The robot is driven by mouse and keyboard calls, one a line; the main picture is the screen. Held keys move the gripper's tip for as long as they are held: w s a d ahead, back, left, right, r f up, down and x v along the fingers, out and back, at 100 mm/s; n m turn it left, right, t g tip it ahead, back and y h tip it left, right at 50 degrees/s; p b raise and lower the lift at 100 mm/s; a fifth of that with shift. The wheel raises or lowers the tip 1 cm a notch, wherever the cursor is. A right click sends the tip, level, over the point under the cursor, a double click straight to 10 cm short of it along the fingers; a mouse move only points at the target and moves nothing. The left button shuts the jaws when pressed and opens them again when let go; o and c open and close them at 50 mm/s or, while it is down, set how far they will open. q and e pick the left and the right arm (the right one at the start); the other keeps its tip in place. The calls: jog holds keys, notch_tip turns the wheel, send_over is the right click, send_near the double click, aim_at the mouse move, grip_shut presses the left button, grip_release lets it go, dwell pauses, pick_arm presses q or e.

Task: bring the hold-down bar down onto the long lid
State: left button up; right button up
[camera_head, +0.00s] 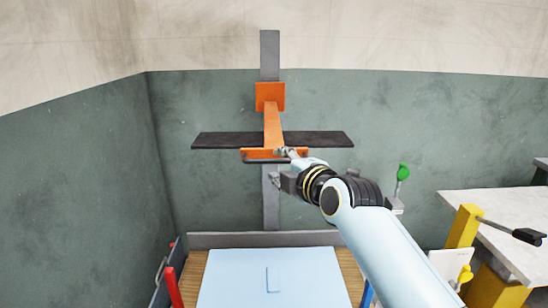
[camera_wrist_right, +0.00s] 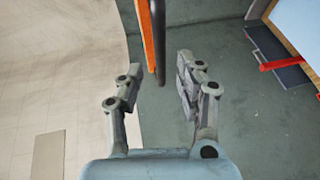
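The hold-down bar (camera_head: 318,139) is a long dark bar on an orange arm (camera_head: 272,122), raised on a grey upright post (camera_head: 270,55). A dark handle (camera_head: 262,160) runs along the orange front piece below it. The long lid (camera_head: 268,280) is a pale blue slab marked "L", lying well below the bar. My right gripper (camera_head: 278,165) is at the handle, with its fingers apart. In the right wrist view the dark handle (camera_wrist_right: 159,45) and orange edge lie between the open fingers (camera_wrist_right: 160,75); I cannot tell whether they touch. My left gripper is not in view.
The lid lies in a wooden box with a grey back rim (camera_head: 260,239). A red post (camera_head: 174,288) stands at its left side. At right are a green knob (camera_head: 403,172) and a pale table (camera_head: 500,215) with yellow parts (camera_head: 464,226). Walls stand behind and left.

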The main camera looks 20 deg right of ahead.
aim_at(275, 162)
jog(key=shift+x, duration=2.3)
jog(key=shift+d, duration=0.1)
jog(key=shift+c, duration=0.2)
grip_shut()
